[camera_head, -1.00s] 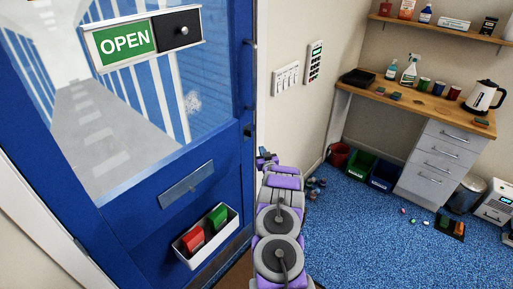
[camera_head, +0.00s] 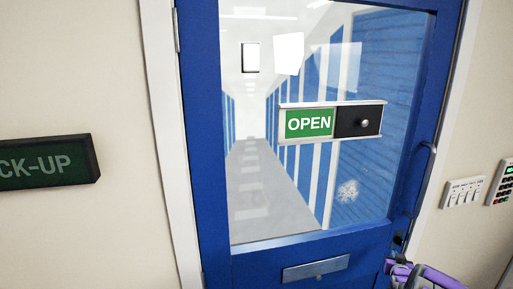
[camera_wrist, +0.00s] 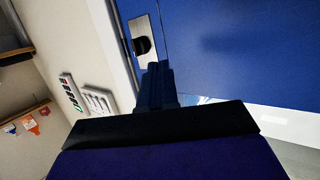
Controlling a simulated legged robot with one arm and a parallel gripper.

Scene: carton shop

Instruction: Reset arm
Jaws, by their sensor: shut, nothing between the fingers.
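My gripper (camera_wrist: 157,85) is shut and empty in the wrist view, its dark fingers pointing at the blue door (camera_wrist: 230,60). A metal plate with a black knob (camera_wrist: 143,45) on the door shows just beyond the fingertips; I cannot tell whether they touch it. In the head view, my purple and grey arm shows at the lower right, in front of the right edge of the blue door (camera_head: 215,150). The gripper's fingers are not clear there.
The door has a window, a sliding OPEN sign (camera_head: 310,123) and a mail slot (camera_head: 315,268). A dark pick-up sign (camera_head: 48,163) is on the left wall. Switches (camera_head: 462,192) and a keypad (camera_head: 505,182) are on the right wall. Shelves (camera_wrist: 15,56) show at left in the wrist view.

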